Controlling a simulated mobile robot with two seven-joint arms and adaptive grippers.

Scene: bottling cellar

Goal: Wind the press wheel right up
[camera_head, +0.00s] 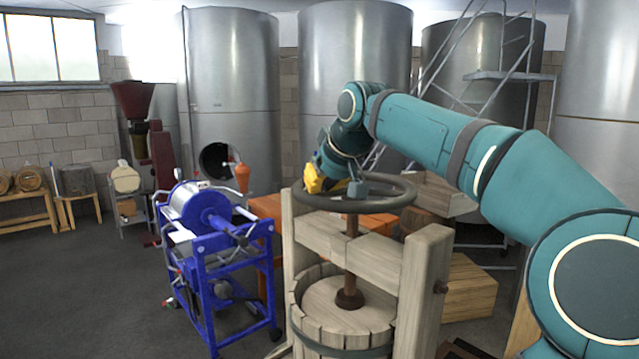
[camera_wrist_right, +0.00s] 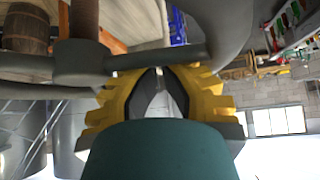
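The press wheel (camera_head: 395,200) is a dark grey ring with spokes on top of the wooden press, on a rusty brown screw (camera_head: 351,250). The screw's lower end meets a round wooden plate (camera_head: 322,293) inside the slatted basket (camera_head: 340,340). My right gripper (camera_head: 316,180), with yellow fingers, is at the wheel's left side. In the right wrist view the fingers (camera_wrist_right: 155,72) converge to a point right at a grey wheel spoke (camera_wrist_right: 150,59), which covers their tips. Whether they touch the spoke I cannot tell. My left gripper is not in view.
A blue-framed machine (camera_head: 215,235) stands close to the press's left. Wooden crates (camera_head: 470,288) lie behind its right side. Steel tanks (camera_head: 235,80) and a metal stair (camera_head: 505,75) are at the back. The floor (camera_head: 80,290) at left is clear.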

